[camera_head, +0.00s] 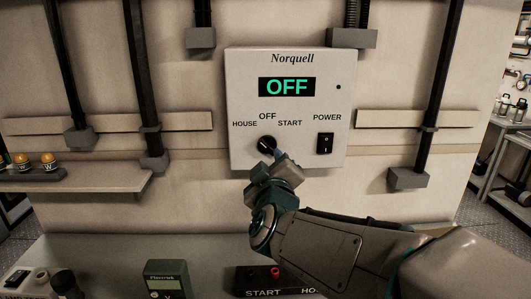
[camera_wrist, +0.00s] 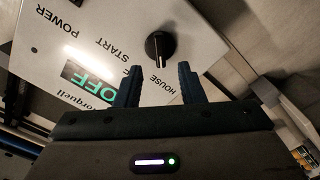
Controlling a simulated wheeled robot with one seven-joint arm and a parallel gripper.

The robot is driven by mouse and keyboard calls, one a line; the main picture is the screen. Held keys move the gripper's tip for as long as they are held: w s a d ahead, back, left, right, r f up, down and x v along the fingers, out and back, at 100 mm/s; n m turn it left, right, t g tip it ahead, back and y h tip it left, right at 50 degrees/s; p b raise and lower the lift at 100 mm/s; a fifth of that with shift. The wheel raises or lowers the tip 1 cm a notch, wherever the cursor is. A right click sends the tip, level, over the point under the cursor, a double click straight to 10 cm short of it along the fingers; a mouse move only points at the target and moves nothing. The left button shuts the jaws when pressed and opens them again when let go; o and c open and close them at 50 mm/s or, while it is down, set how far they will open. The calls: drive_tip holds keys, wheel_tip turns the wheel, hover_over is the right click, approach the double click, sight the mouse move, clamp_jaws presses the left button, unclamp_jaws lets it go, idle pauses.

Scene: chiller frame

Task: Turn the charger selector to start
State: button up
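The charger panel (camera_head: 300,100) is a pale box marked Norquell, and its green display (camera_head: 287,87) reads OFF. Its black selector knob (camera_head: 264,144) sits below the labels HOUSE, OFF and START. In the wrist view the knob (camera_wrist: 158,45) has a narrow grip bar standing out from it. My gripper (camera_wrist: 160,68) is open, with one dark finger on each side of the line to the knob. Nothing is between the fingertips, and the knob lies just beyond them. In the head view my gripper (camera_head: 274,160) is close below the knob and partly covers it.
A black POWER rocker switch (camera_head: 325,143) is on the panel right of the knob. Dark vertical pipes (camera_head: 438,80) with grey brackets run along the wall. A shelf (camera_head: 80,180) with orange-topped items is at left. A green meter (camera_head: 166,279) stands at the lower front.

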sight(268, 149)
drive_tip(key=shift+w, duration=3.2)
clamp_jaws()
